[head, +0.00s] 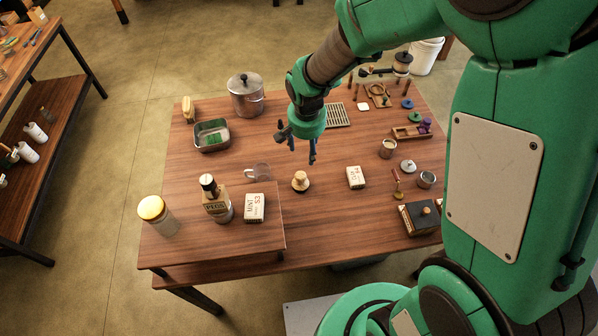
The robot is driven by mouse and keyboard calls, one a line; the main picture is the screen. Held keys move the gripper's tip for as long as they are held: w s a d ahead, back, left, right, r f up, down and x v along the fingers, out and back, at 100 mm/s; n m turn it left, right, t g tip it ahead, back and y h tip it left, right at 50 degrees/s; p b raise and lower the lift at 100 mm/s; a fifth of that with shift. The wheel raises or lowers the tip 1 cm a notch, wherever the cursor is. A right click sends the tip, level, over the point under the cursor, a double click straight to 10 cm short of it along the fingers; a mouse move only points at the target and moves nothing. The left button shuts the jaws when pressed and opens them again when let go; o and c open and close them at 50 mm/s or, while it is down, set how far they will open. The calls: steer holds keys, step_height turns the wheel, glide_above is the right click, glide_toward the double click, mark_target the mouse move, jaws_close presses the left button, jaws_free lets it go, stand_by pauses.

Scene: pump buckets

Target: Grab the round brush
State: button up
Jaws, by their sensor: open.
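A small round wooden piece with a knob on top, which looks like the round brush (300,181), stands on the middle of the wooden table (330,225). Its underside is hard to make out at this size. My gripper (298,148) is open and empty, its dark fingers pointing down above the table. In the picture it is just above the brush and apart from it; the exact height gap cannot be told.
A glass mug (258,172) stands left of the brush and a small white box (355,177) right of it. A raised shelf at front left holds a jar (157,214), a bottle (216,198) and a box (254,208). A lidded pot (246,96) stands behind.

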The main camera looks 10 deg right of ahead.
glide_above(300, 175)
steer(key=s, duration=0.1)
step_height(300, 175, down, 6)
steer(key=shift+s+a+f+g, duration=0.15)
steer(key=shift+a+g, duration=0.05)
steer(key=shift+g, duration=0.1)
steer(key=shift+f, duration=0.1)
steer(key=shift+m, duration=0.3)
steer(key=shift+w+d+f+b, duration=0.1)
steer(key=shift+w+f+b, duration=0.05)
steer(key=shift+f, duration=1.25)
steer(key=shift+w+d+f+b, duration=0.1)
steer(key=shift+w+f+b, duration=0.1)
steer(key=shift+f, duration=1.2)
steer(key=shift+w+f+b, duration=0.1)
steer(key=shift+f+b, duration=0.05)
steer(key=shift+f, duration=1.25)
steer(key=shift+f, duration=0.1)
steer(key=shift+w+d+f+b, duration=0.15)
steer(key=shift+f+b, duration=0.1)
steer(key=shift+f, duration=1)
steer(key=shift+w+a+f+b, duration=0.1)
steer(key=shift+w+f+b, duration=0.1)
steer(key=shift+f, duration=1)
steer(key=c, duration=1.3)
